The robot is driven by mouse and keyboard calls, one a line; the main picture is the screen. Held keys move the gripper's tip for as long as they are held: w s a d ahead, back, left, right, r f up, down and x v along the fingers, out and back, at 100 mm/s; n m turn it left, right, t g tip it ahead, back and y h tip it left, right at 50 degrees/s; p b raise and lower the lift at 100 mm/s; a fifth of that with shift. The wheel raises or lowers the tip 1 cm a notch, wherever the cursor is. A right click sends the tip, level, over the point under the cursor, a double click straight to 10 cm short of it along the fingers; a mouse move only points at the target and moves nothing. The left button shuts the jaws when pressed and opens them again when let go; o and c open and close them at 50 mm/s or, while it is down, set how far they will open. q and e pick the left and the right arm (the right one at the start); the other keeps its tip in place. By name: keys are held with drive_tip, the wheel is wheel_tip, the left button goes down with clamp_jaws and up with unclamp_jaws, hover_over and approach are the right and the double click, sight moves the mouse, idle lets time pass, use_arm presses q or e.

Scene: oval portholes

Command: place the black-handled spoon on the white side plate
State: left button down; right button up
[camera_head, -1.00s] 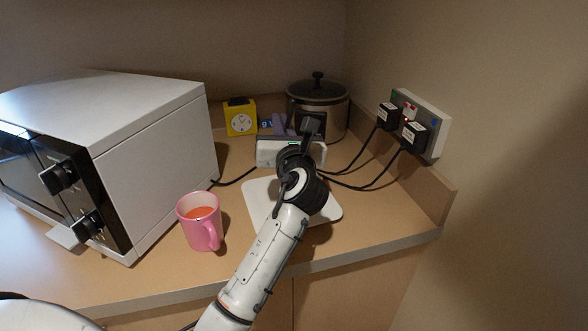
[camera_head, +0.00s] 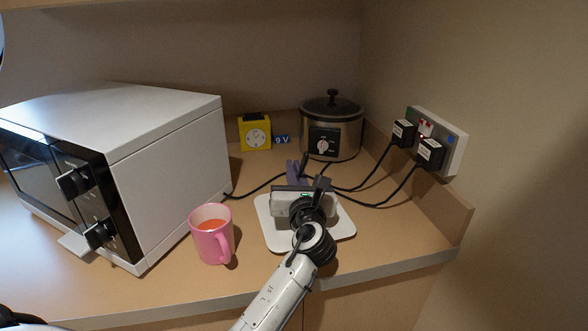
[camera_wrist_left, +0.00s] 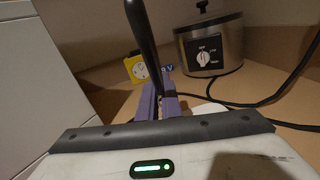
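The black-handled spoon shows in the left wrist view as a dark handle (camera_wrist_left: 144,45) that runs down between the purple fingers. My left gripper (camera_head: 297,170) reaches in over the counter, and its fingers (camera_wrist_left: 158,104) look closed on the handle. The spoon's bowl is hidden. The white side plate (camera_head: 345,230) lies flat on the counter with rounded corners. My left gripper's body and wrist are above it and cover its middle; the fingers point past its far edge. My right gripper is not in view.
A pink mug (camera_head: 211,242) with orange contents stands left of the plate. A white microwave (camera_head: 170,150) fills the left. A slow cooker (camera_head: 331,125) and a yellow clock-like box (camera_head: 254,132) stand behind. Black cables (camera_head: 385,192) run from wall plugs close to the plate's right.

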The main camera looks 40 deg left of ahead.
sight(299, 176)
use_arm(q)
drive_tip(key=shift+f, duration=0.15)
drive_tip(key=c, duration=2)
unclamp_jaws()
drive_tip(key=shift+r, duration=0.5)
drive_tip(key=p+v, duration=0.3)
drive_tip(key=v, duration=0.4)
drive_tip(key=shift+s+d+f, duration=0.1)
drive_tip(key=shift+s+d, duration=0.1)
drive_tip(key=shift+s, duration=0.05)
